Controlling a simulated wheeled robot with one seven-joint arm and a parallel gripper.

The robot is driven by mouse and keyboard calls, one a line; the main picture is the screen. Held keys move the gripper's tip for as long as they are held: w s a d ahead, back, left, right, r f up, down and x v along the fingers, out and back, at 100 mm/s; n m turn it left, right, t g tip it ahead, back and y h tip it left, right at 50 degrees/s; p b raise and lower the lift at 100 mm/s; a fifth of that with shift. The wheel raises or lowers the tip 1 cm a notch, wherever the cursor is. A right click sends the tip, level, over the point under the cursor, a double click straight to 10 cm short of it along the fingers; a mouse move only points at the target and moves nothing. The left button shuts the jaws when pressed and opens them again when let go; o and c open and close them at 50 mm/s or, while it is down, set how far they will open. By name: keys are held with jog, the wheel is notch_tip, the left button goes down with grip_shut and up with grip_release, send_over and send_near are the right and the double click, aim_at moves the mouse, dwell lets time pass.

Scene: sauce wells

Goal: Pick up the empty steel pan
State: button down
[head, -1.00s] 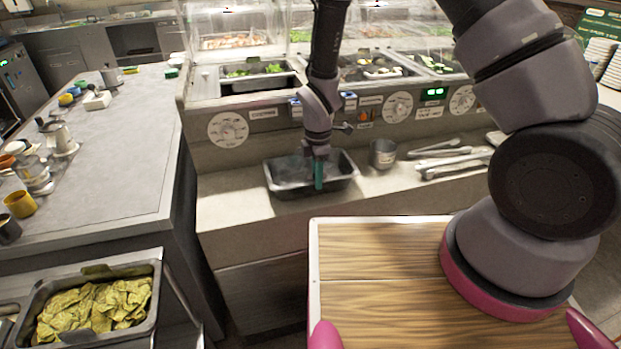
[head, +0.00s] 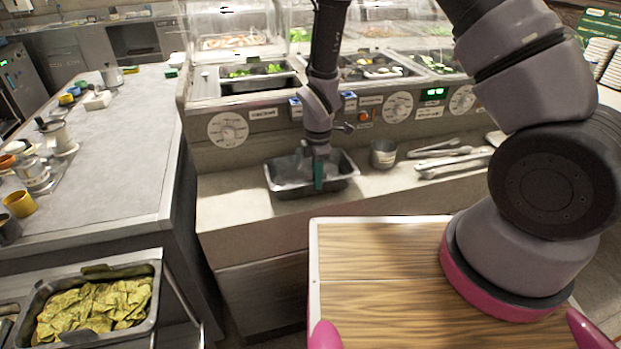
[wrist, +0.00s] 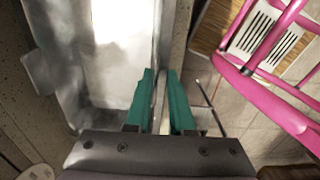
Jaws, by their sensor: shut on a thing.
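The empty steel pan (head: 282,178) is on the pale ledge in front of the sauce wells in the head view. My gripper (head: 318,176) points down at its near wall. In the wrist view, the pan's bare interior (wrist: 112,50) is left of my gripper (wrist: 163,100). The green fingers stand on either side of the pan's wall, one inside and one outside, and are shut on it. I cannot tell whether the pan's base touches the ledge.
A small steel cup (head: 383,154) and several tongs (head: 450,158) lie to the right on the ledge. A grey counter (head: 110,150) with cups and pots is at left.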

jog(key=shift+r, duration=0.1)
notch_tip(320, 180, up, 10)
dwell(0.7)
